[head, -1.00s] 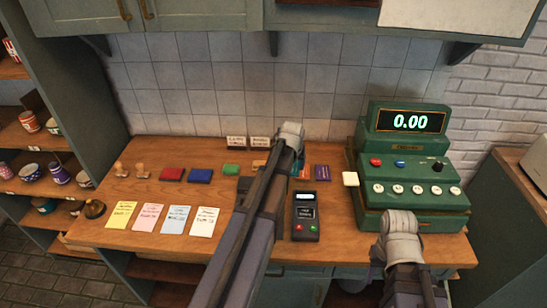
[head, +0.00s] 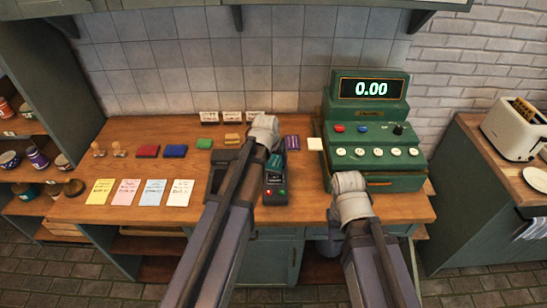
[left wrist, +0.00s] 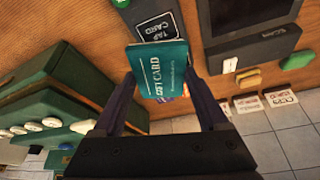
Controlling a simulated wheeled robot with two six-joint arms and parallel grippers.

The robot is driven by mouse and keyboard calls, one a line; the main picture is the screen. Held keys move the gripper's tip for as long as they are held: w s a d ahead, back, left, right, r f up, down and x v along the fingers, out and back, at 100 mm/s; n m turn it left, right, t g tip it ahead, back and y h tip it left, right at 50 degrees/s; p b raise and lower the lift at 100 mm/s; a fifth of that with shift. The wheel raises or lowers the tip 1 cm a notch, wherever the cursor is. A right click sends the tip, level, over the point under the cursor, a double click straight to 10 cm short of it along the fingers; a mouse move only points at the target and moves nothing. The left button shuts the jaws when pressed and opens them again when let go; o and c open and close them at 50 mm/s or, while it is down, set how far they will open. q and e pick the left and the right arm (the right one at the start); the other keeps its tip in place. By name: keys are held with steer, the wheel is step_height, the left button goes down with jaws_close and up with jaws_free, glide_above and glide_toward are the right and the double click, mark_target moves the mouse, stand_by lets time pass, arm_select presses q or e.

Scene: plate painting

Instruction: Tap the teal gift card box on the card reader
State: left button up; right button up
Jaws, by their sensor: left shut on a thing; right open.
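The teal gift card box (left wrist: 160,70) is gripped between the fingers of my left gripper (left wrist: 161,82) in the left wrist view. In the head view a sliver of the box (head: 274,162) shows beside my left wrist, at the far end of the card reader. The dark card reader (head: 275,186) lies on the counter with a red and a green button. In the left wrist view its "TAP CARD" face (left wrist: 157,27) shows just beyond the box. I cannot tell whether they touch. My right gripper (head: 352,190) is open in front of the register; its fingers are hard to make out.
A green cash register (head: 375,150) reading 0.00 stands right of the reader. A white block (head: 315,144) and a purple box (head: 292,142) lie between. Red (head: 148,151) and blue (head: 175,151) boxes and several paper notes (head: 140,191) lie to the left.

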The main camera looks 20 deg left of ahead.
arm_select(q)
steer(key=shift+f+b, duration=3.45)
steer(key=shift+f, duration=0.15)
steer(key=shift+r, duration=0.15)
step_height(320, 180, up, 10)
steer(key=p, duration=1)
step_height(320, 180, down, 7)
steer(key=b, duration=0.6)
steer(key=shift+b, duration=0.35)
steer(key=shift+r, duration=0.1)
